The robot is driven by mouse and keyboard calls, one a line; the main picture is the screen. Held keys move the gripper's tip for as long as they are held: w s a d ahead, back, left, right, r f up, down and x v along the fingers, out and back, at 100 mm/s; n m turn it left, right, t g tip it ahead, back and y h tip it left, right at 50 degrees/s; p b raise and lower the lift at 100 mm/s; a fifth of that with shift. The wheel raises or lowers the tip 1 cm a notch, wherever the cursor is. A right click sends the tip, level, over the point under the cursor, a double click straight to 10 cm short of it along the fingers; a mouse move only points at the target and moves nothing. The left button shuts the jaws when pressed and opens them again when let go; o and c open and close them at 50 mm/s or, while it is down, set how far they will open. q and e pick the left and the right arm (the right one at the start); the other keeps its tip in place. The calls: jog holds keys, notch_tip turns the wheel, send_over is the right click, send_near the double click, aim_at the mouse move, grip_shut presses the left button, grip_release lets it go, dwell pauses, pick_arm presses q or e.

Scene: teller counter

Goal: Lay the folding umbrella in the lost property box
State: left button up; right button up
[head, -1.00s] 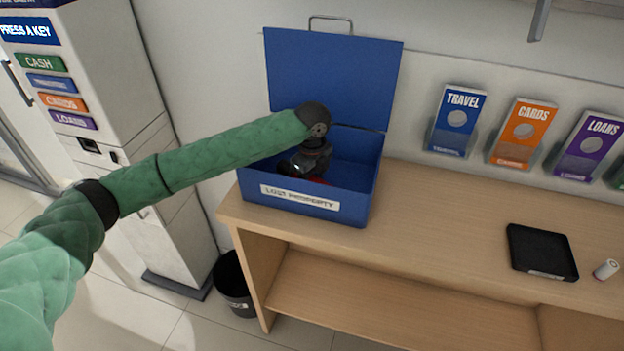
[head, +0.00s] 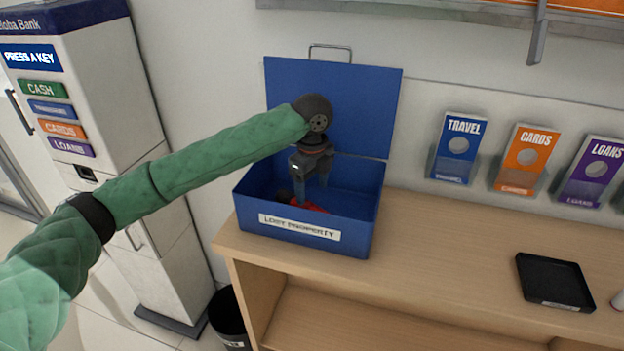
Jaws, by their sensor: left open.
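The blue lost property box (head: 352,229) stands on the left end of the counter with its lid (head: 345,90) up. A red thing with a dark end, which looks like the folding umbrella (head: 314,207), lies inside the box, partly hidden by the front wall and the gripper. My left gripper (head: 309,198) points down over the box opening, its fingers apart, just above the umbrella. I cannot tell whether the fingertips touch it. My right gripper is out of view.
A black tray (head: 553,282) lies on the counter at the right, with a small white cylinder (head: 618,301) beside it. Travel (head: 457,147), cards (head: 525,159) and loans (head: 593,171) leaflet holders are along the wall. The counter between box and tray is clear.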

aim_at(312, 207)
pick_arm(q)
notch_tip(312, 207, up, 4)
jog(key=shift+r+b, duration=0.1)
jog(key=shift+b, duration=0.5)
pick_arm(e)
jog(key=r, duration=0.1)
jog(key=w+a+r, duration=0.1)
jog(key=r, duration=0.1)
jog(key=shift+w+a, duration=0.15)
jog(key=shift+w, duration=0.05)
